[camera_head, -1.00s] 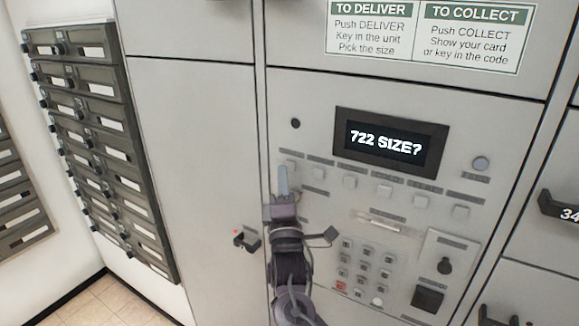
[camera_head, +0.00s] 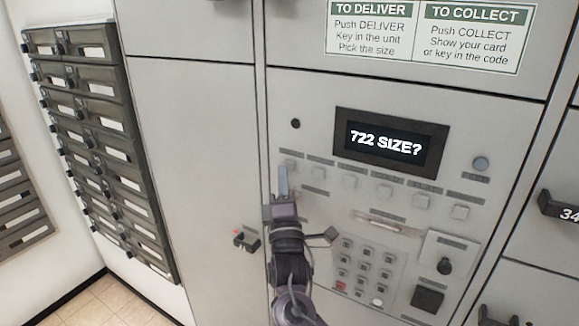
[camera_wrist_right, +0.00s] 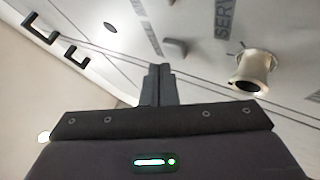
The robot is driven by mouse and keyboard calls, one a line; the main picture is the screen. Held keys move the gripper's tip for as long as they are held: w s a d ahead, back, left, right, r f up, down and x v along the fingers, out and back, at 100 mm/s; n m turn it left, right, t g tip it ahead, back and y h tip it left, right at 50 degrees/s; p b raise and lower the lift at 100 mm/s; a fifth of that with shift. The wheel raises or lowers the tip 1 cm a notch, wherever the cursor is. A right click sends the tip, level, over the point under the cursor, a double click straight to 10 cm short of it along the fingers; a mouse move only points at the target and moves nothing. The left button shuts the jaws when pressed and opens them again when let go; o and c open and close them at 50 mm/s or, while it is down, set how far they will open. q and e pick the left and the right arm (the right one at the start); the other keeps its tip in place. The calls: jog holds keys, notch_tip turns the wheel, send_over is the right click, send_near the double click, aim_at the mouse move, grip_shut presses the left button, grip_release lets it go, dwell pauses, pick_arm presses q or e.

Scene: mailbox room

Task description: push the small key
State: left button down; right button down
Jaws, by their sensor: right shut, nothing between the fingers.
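The panel (camera_head: 300,100) has a row of pale square keys below its display (camera_head: 390,144), which reads "722 SIZE?". The labels above the keys are too small to read, so I cannot tell which is the small key. The leftmost key (camera_head: 291,166) is by my right gripper (camera_head: 283,172), and another key (camera_head: 320,173) is to its right. My right gripper is shut and empty, its tips close to the panel just below and left of the leftmost key; contact cannot be told. In the right wrist view the shut fingers (camera_wrist_right: 157,72) point at the panel near a small raised piece (camera_wrist_right: 174,47).
A number keypad (camera_head: 365,270) and a round lock (camera_head: 444,266) are lower on the panel. Dark mailboxes (camera_head: 100,140) line the left wall.

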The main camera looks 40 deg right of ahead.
jog(key=shift+w+d+r, duration=0.1)
jog(key=shift+d, duration=0.05)
jog(key=shift+d, duration=0.25)
jog(key=shift+w+d, duration=0.2)
jog(key=shift+d, duration=0.15)
dwell(0.6)
dwell(0.3)
jog(key=shift+s+a+p, duration=0.3)
jog(key=shift+a+p, duration=0.25)
jog(key=shift+a, duration=0.2)
jog(key=shift+s+a+p, duration=0.25)
jog(key=shift+s+a, duration=0.05)
jog(key=shift+a, duration=0.45)
jog(key=shift+s+a+p, duration=0.3)
jog(key=shift+s+a, duration=0.05)
jog(key=shift+a, duration=0.45)
jog(key=shift+s+a+p, duration=0.25)
jog(key=shift+s+a, duration=0.05)
jog(key=shift+a, duration=0.45)
